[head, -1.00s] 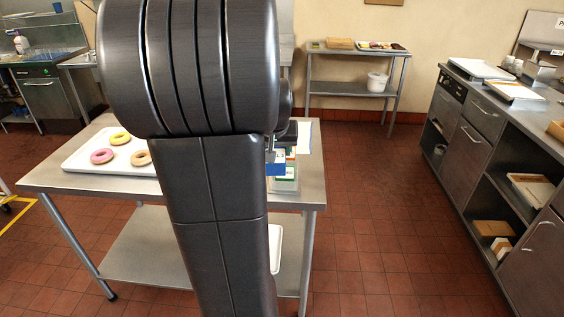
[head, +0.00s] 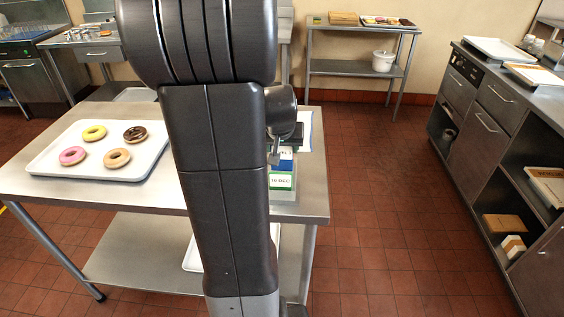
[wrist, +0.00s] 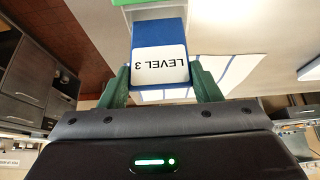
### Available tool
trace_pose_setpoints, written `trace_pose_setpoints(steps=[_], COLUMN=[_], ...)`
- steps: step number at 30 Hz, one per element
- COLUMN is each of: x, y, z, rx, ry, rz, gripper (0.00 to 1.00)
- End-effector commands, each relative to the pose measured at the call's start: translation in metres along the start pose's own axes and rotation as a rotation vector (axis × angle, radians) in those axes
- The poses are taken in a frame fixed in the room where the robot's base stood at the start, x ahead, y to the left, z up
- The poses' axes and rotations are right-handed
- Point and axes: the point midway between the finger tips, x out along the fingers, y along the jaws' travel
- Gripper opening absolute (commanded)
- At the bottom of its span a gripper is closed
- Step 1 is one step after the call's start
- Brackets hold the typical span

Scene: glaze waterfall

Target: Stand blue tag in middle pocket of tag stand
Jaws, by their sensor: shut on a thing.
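The blue tag (wrist: 158,33), with a white label reading LEVEL 3, is between the green fingers of my gripper (wrist: 159,70) in the wrist view, label facing the camera. My gripper is shut on it. In the head view the blue tag (head: 286,154) shows just behind a green tag (head: 282,181) with a white label, at the tag stand (head: 283,196) near the table's right end. My arm hides much of the stand. I cannot tell whether the blue tag is seated in the middle pocket.
A white tray (head: 60,172) with several donuts is on the left of the steel table (head: 130,203). A white sheet (head: 305,133) lies behind the stand. A counter (head: 480,110) stands to the right, with open red-tiled floor between.

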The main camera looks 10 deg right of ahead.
Motion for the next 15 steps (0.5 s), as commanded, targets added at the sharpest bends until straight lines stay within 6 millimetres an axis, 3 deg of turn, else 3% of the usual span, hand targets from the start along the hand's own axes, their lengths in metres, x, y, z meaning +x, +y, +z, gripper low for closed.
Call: trace_pose_setpoints(steps=[9, 15], x=[0.034, 0.041], y=[0.0, 0.0], z=[0.019, 0.023], rx=[-0.001, 0.0], ry=[-0.003, 0.002], rz=[0.001, -0.001], gripper=[0.35, 0.35])
